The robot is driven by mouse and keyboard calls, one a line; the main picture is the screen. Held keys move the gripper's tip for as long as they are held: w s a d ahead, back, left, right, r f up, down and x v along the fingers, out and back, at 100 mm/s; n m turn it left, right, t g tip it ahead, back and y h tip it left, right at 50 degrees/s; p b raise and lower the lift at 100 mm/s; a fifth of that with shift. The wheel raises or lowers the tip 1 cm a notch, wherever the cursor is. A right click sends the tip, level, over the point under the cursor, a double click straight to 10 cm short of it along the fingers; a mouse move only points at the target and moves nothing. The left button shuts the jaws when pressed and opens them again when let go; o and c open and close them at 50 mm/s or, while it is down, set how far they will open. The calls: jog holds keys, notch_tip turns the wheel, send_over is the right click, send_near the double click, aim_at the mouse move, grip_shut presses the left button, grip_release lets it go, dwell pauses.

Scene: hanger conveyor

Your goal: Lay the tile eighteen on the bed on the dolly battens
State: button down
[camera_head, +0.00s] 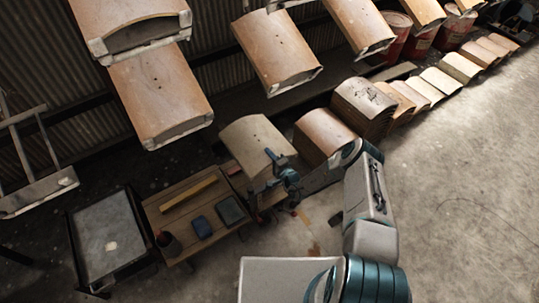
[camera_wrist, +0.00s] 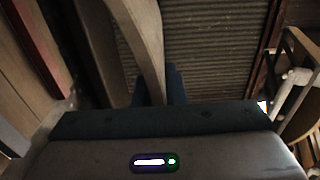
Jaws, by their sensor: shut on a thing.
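My gripper (camera_head: 277,162) is shut on the near edge of a tan, curved tile (camera_head: 251,138), left of the nearest tile stack. In the wrist view the tile is a pale, curved strip (camera_wrist: 148,40) between the dark teal fingers (camera_wrist: 160,86). No number is readable on it. A row of curved tile stacks begins with a brown stack (camera_head: 322,132) and a darker one (camera_head: 363,103) and runs to the upper right. What lies under the held tile is mostly hidden. I cannot clearly make out the dolly battens.
A wooden bench (camera_head: 180,212) holds a yellow bar (camera_head: 188,193) and dark blocks (camera_head: 202,227). A dark-rimmed grey tray stand (camera_head: 105,240) is left of it. Large tiles (camera_head: 160,92) hang overhead from carriers. Red drums (camera_head: 394,35) stand at the back. The right floor is clear.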

notch_tip(320, 180, down, 14)
jog(key=b, duration=1.3)
jog(key=shift+w, duration=0.15)
jog(key=shift+f+b, duration=0.2)
jog(key=shift+b, duration=0.2)
jog(key=shift+f+b, duration=2.75)
jog(key=shift+f, duration=0.35)
jog(key=c, duration=1.4)
grip_release()
jog(key=shift+s+f, duration=0.25)
jog(key=shift+f, duration=0.05)
jog(key=p+v, duration=0.4)
jog(key=v, duration=0.9)
jog(key=shift+s+d+r+p, duration=0.15)
jog(key=shift+s+d+p, duration=0.05)
jog(key=shift+d+p, duration=0.1)
jog(key=shift+r, duration=0.1)
